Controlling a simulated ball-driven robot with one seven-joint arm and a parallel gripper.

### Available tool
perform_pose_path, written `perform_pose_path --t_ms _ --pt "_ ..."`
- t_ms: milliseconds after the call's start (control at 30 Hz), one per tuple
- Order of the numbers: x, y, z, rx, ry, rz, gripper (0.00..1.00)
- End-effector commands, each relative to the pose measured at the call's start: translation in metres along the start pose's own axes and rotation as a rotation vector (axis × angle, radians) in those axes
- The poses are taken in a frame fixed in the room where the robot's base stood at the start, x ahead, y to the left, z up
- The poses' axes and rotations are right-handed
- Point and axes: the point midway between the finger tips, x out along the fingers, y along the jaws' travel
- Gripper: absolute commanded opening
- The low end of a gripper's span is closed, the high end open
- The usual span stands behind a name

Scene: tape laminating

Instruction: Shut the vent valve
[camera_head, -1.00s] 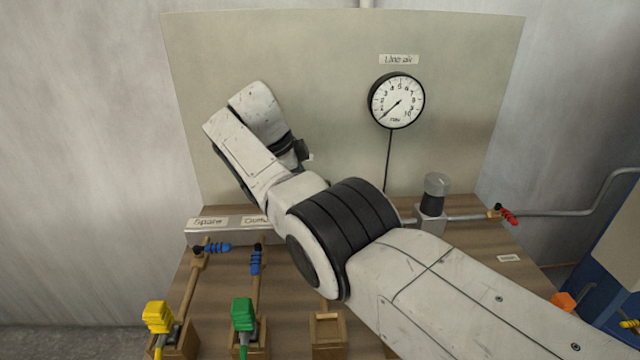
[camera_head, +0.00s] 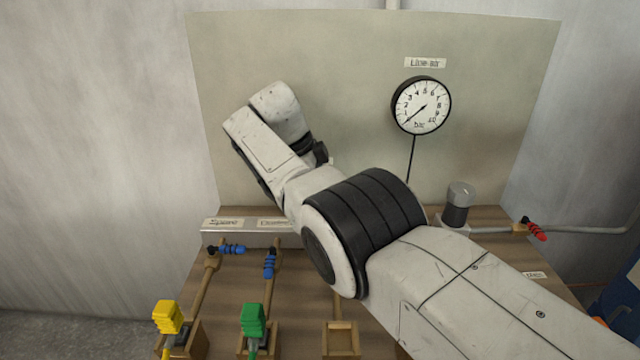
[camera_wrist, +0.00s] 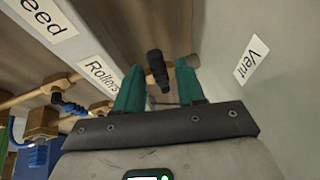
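In the wrist view, my gripper (camera_wrist: 161,72) has its two teal fingers apart. A black valve handle (camera_wrist: 155,66) shows in the gap between the fingertips; I cannot tell whether either finger touches it. A brass fitting (camera_wrist: 188,78) is beside it, partly behind the right finger. A "Vent" label (camera_wrist: 252,60) is on the pale surface to the right, so this looks like the vent valve. In the head view, my arm hides the gripper and this valve.
A "Rollers" label (camera_wrist: 101,75) and brass pipework with a blue handle (camera_wrist: 68,104) lie left in the wrist view. The head view shows a pressure gauge (camera_head: 421,105) with a low needle, a red handle (camera_head: 534,229), and yellow (camera_head: 168,317) and green (camera_head: 253,321) plugs.

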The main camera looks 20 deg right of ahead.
Motion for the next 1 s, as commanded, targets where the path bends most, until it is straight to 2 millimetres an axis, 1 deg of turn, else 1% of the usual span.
perform_pose_path --t_ms 267,367,467,700,833,1000 --pt "0.000 0.000 0.000 -0.001 0.000 0.000 0.43" --pt "-0.005 0.000 0.000 -0.001 0.000 -0.001 0.43" --pt "-0.017 -0.001 0.000 -0.001 -0.001 -0.002 0.43" --pt "-0.070 -0.002 -0.003 -0.001 0.002 -0.002 0.43" --pt "-0.087 -0.002 -0.003 -0.001 0.002 0.000 0.43" --pt "-0.102 -0.002 -0.002 0.000 0.002 -0.001 0.43"
